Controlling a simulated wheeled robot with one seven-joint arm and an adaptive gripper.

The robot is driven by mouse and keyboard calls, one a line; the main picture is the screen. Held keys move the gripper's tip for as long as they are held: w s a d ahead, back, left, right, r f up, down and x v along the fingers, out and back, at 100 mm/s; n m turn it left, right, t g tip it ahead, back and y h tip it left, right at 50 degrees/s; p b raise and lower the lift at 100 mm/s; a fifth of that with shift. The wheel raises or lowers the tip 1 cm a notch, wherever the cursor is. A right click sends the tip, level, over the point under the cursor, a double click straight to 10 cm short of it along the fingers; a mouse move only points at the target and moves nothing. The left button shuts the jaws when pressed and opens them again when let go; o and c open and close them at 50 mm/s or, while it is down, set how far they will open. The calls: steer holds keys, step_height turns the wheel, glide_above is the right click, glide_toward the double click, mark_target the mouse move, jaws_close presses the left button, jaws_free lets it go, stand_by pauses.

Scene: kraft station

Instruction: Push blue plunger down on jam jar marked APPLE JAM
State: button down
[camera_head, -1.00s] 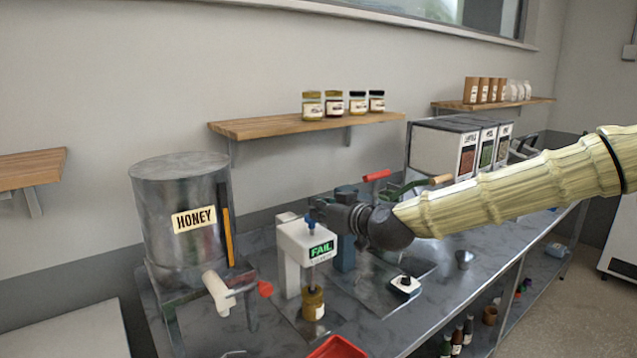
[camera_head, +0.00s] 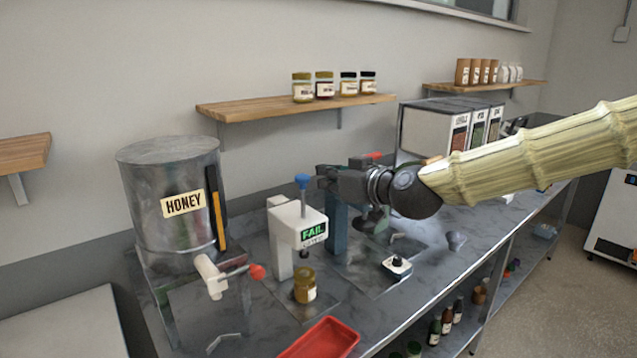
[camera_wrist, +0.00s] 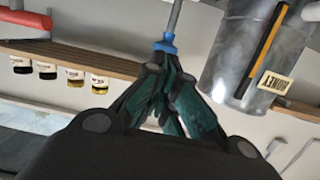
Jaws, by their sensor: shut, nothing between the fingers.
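The blue plunger (camera_head: 303,181) stands raised on its rod above a white press (camera_head: 298,222) whose display reads FAIL. A jar with amber contents (camera_head: 305,285) stands upright under the press head, with a gap below the dark tip; its label is too small to read. My gripper (camera_head: 322,178) is shut and empty, just right of the plunger top in the head view. In the wrist view, my fingertips (camera_wrist: 165,62) come together right by the blue plunger (camera_wrist: 165,46); whether they touch it I cannot tell.
A metal honey tank (camera_head: 172,205) with a red-handled tap stands left of the press. A red tray (camera_head: 322,340) lies in front. A blue-grey device (camera_head: 335,240) stands close behind my gripper's side. Several jars (camera_head: 335,86) sit on the wall shelf.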

steer(key=shift+b+v, duration=0.4)
steer(key=shift+v, duration=1.6)
